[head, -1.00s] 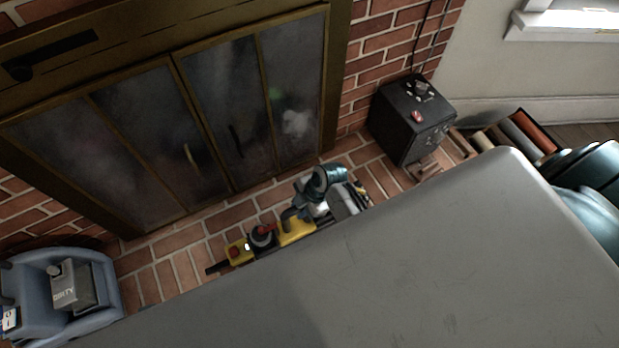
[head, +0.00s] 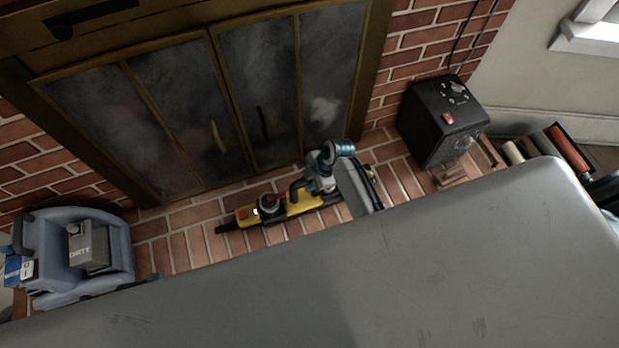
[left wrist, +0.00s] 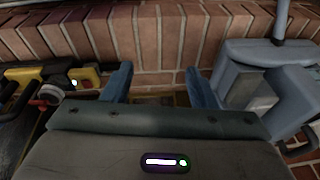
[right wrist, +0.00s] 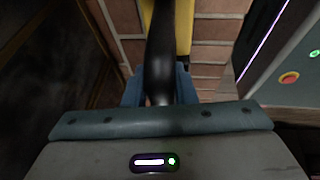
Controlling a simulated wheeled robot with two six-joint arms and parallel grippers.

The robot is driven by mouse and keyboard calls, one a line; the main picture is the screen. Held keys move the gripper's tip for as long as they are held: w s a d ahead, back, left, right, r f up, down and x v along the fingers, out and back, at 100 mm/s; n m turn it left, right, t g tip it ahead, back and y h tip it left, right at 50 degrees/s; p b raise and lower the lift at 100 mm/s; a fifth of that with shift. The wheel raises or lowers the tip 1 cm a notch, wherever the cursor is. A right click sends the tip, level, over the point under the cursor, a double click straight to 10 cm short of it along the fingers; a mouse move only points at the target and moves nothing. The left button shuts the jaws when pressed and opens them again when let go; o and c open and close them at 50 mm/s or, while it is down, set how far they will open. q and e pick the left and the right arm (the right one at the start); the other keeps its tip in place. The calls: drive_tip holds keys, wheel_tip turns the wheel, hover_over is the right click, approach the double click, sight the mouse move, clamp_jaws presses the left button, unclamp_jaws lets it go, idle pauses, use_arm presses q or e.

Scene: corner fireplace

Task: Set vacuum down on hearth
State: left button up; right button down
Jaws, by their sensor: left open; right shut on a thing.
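A yellow and black device with a red knob, which I take for the vacuum (head: 300,204), is over the brick hearth (head: 185,248), in front of the fireplace doors. I cannot tell whether it touches the bricks. My right gripper (head: 313,181) is shut on its black handle; the right wrist view shows the handle (right wrist: 160,55) between the fingers (right wrist: 160,92). My left gripper (left wrist: 160,90) is open and empty over bricks, with the vacuum (left wrist: 85,76) at left in its view. The left gripper is hidden in the head view.
A blue machine (head: 112,262) with a grey tank marked DIRTY stands at left. A black box (head: 430,125) with a red switch stands at right, beside rolls. Glass fireplace doors (head: 180,95) stand close behind the vacuum. Bare bricks lie between vacuum and blue machine.

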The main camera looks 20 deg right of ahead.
use_arm(q)
drive_tip(key=shift+w+r, duration=0.1)
drive_tip(key=shift+r, duration=0.25)
use_arm(e)
drive_tip(key=shift+w+f, duration=0.1)
drive_tip(key=shift+f, duration=0.15)
drive_tip(key=c, duration=1.2)
unclamp_jaws()
drive_tip(key=shift+f, duration=0.1)
use_arm(q)
drive_tip(key=shift+w, duration=0.1)
use_arm(e)
drive_tip(key=shift+d+r, duration=0.1)
drive_tip(key=shift+r, duration=0.25)
use_arm(q)
drive_tip(key=f, duration=0.2)
drive_tip(key=f+p, duration=0.1)
drive_tip(key=f, duration=0.2)
drive_tip(key=shift+s+a+f+p, duration=0.3)
drive_tip(key=shift+f+p, duration=0.05)
use_arm(e)
drive_tip(key=v, duration=1.1)
drive_tip(key=shift+s+d+r, duration=0.1)
drive_tip(key=shift+s+d, duration=0.05)
drive_tip(key=shift+s, duration=0.05)
